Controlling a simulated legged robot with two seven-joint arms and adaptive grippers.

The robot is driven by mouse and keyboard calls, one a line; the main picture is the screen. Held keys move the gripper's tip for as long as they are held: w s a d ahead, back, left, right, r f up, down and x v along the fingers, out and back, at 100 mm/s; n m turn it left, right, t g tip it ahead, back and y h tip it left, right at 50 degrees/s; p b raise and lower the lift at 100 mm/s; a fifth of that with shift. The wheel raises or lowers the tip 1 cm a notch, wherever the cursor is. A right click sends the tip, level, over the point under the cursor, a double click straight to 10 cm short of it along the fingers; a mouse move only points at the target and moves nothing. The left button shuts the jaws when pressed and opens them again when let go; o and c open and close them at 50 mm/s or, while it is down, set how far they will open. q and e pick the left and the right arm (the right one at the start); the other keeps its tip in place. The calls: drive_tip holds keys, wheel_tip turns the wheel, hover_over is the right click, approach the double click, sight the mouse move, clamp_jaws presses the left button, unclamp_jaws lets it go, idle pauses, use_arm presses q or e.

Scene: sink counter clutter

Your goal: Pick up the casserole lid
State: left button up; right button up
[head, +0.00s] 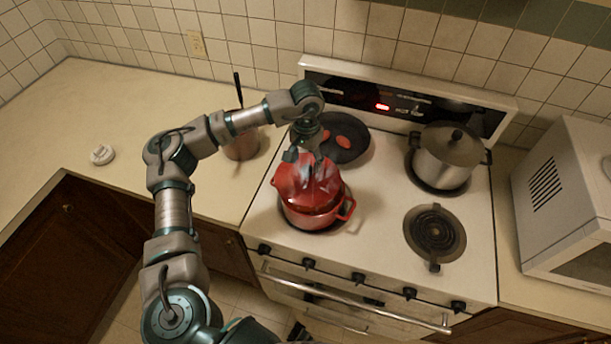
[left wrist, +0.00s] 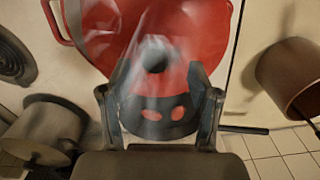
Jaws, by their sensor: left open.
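The red casserole (head: 311,216) stands on the front left burner, with a side handle to the right. Its red lid (head: 318,199) sits on top, partly veiled by whitish steam. My left gripper (head: 305,166) is above the lid, pointing down, open. In the left wrist view the lid (left wrist: 205,25) fills the top, and its dark knob (left wrist: 154,55) appears between the two spread fingers (left wrist: 157,72). I cannot tell whether a finger touches the knob. My right gripper is not in view.
A dark pan (head: 354,150) with orange-red pieces is behind the casserole. A lidded steel pot (head: 445,160) is at the back right, an empty coil burner (head: 435,232) in front of it. A copper-coloured pot (head: 243,147) stands left of the stove, a white microwave (head: 570,200) right.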

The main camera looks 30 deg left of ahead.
sight(309, 168)
use_arm(q)
drive_tip(key=f, duration=0.2)
drive_tip(key=d+f, duration=0.1)
drive_tip(key=shift+w+d+f, duration=0.1)
drive_tip(key=shift+w+f, duration=0.05)
drive_tip(key=shift+f, duration=0.25)
drive_tip(key=shift+a, duration=0.3)
drive_tip(key=shift+a+f, duration=0.1)
drive_tip(key=shift+a, duration=0.2)
drive_tip(key=c, duration=1.2)
drive_tip(key=shift+d, duration=0.4)
clamp_jaws()
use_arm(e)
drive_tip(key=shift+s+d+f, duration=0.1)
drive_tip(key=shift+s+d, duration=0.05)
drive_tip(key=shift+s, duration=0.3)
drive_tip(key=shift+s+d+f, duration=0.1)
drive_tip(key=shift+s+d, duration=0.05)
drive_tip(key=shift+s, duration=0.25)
